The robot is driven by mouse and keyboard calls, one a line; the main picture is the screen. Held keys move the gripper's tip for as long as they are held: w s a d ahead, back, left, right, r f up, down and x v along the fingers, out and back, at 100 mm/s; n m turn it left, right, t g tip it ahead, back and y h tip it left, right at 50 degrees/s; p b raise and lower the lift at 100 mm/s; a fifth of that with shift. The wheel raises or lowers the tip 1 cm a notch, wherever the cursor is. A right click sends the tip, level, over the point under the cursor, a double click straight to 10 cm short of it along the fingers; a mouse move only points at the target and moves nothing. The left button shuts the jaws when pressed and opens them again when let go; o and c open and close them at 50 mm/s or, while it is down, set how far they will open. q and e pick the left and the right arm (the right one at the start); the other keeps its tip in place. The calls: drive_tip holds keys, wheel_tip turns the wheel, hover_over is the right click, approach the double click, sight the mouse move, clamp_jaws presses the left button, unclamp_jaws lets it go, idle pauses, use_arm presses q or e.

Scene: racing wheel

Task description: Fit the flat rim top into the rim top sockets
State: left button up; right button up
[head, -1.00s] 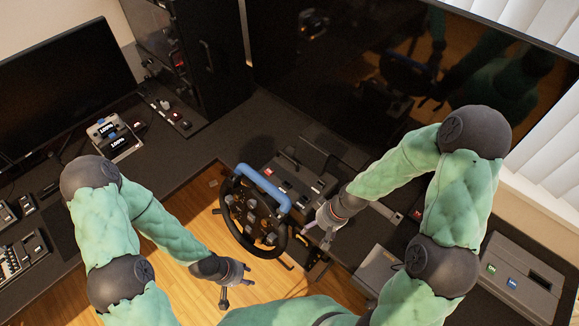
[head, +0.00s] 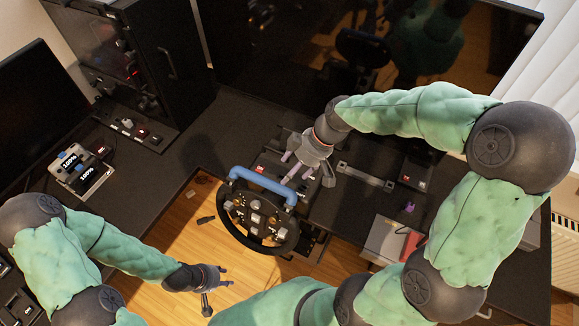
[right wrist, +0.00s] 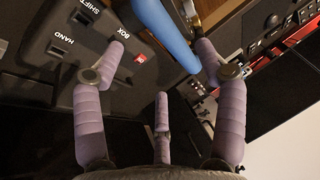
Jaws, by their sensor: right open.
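The blue flat rim top (head: 263,184) lies across the top of the dark steering wheel (head: 262,232). Whether its ends sit in the sockets is too small to tell; the sockets are not distinct. My left gripper (head: 219,284) is open and empty, low and left of the wheel.
A labelled control panel (right wrist: 45,35) lies close under my right fingers. A grey bar handle (head: 365,176) and a purple piece (head: 409,207) are on the dark desk at right. A grey box (head: 388,236) stands near the right arm. Large screens stand at the back and left.

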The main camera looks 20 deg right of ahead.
sight(279, 184)
drive_tip(key=b+x, duration=0.1)
drive_tip(key=x, duration=0.8)
drive_tip(key=shift+a+f+b, duration=0.1)
drive_tip(key=shift+f+b, duration=0.2)
drive_tip(key=shift+f, duration=0.05)
clamp_jaws()
drive_tip(key=shift+w+r, duration=0.2)
drive_tip(key=shift+w+d+r, duration=0.15)
drive_tip(key=shift+d+r, duration=0.05)
drive_tip(key=shift+d, duration=0.1)
drive_tip(key=shift+w+d+r+p, duration=0.75)
drive_tip(key=shift+w+d+r, duration=0.15)
drive_tip(key=shift+d+r, duration=0.3)
idle(0.5)
